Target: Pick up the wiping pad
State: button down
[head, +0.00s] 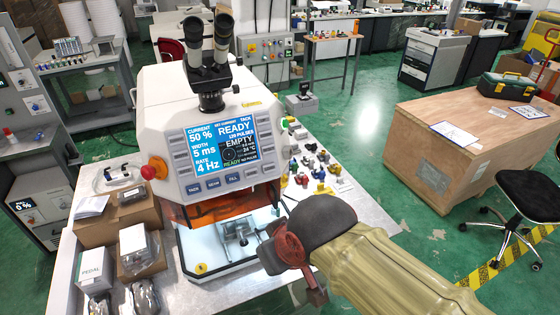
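I cannot pick out the wiping pad with certainty in the head view. A flat white piece (90,207) lies on the cardboard boxes at the left of the bench, but I cannot tell whether it is a pad or paper. My gripper (292,262), reddish brown at the end of my tan-sleeved arm, is in front of the machine's lower right side. It is seen from behind, its fingertips are not clear, and no held object shows.
The white machine (160,100) with its lit screen and eyepieces stands on the metal bench (378,212). Its lit chamber holds a small metal fixture (238,230). Cardboard boxes (140,205) crowd the left. Several small coloured parts lie right. A wooden crate (455,150) stands further right.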

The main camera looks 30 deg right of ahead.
aim_at(295, 147)
jog(key=l+z, duration=0.3)
jog(key=z, duration=0.15)
jog(key=l+z, duration=0.3)
jog(key=z, duration=0.2)
jog(key=l+z, duration=0.3)
jog(key=z, duration=0.15)
jog(key=i+l+z, duration=0.4)
jog(key=i+l, duration=0.3)
jog(key=i+l+z, duration=0.45)
jog(key=i+l, duration=0.25)
jog(key=i+u, duration=0.45)
jog(key=i, duration=0.25)
jog(key=i+l+u, duration=0.25)
jog(key=i+u, duration=0.2)
jog(key=i, duration=0.2)
jog(key=i+j+u, duration=0.15)
jog(key=u, duration=0.3)
jog(key=i+u, duration=0.3)
jog(key=u, duration=0.15)
jog(key=i+u, duration=0.3)
jog(key=u, duration=0.15)
jog(key=i+u, duration=0.25)
jog(key=u, duration=0.2)
jog(key=i+l+u, duration=0.2)
jog(key=u, duration=0.25)
jog(key=i+j+u, duration=0.15)
jog(key=i+u, duration=0.5)
